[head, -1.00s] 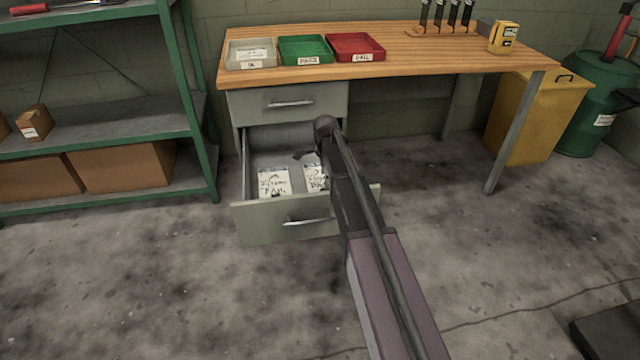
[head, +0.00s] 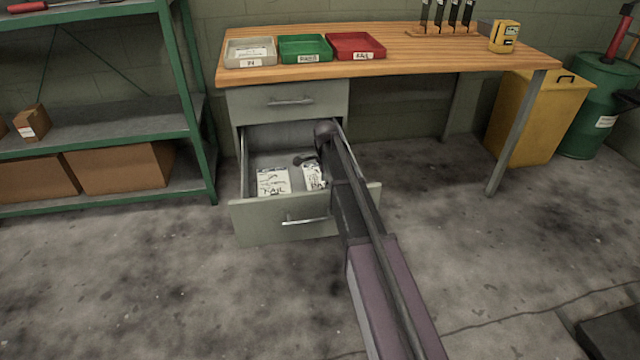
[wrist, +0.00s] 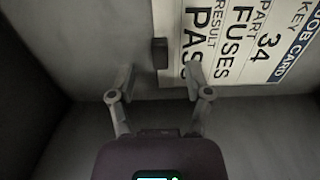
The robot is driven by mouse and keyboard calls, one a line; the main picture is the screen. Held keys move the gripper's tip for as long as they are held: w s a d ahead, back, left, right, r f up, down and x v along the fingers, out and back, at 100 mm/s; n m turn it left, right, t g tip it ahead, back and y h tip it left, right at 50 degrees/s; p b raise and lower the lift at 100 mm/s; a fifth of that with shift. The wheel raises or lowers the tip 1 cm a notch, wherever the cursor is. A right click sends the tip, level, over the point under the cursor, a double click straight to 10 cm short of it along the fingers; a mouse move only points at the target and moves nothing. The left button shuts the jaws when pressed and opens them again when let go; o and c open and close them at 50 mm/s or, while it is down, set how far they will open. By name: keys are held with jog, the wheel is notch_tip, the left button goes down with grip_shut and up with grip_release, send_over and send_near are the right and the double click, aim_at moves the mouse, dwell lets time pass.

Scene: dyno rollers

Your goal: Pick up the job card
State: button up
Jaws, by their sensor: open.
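In the wrist view a white job card (wrist: 225,50) with a blue header lies flat; it reads "34 FUSES" and "PASS". A small dark block (wrist: 159,53) sits at its left edge, between and just beyond my fingertips. My gripper (wrist: 159,78) is open, with the right fingertip over the card's lower left part. In the head view my gripper (head: 307,161) is inside the open lower drawer (head: 262,226). A right-hand card (head: 313,176) lies there, partly hidden by my arm. Another card (head: 272,182), marked "FAIL", lies to its left.
The shut upper drawer (head: 285,101) is above the open one. On the workbench (head: 420,62) stand a grey tray (head: 250,64), a green tray (head: 305,60) and a red tray (head: 355,57). A green shelf (head: 195,120) stands left of the drawers.

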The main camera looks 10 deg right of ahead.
jog(key=shift+f+b, duration=0.95)
jog(key=shift+f, duration=0.3)
grip_shut()
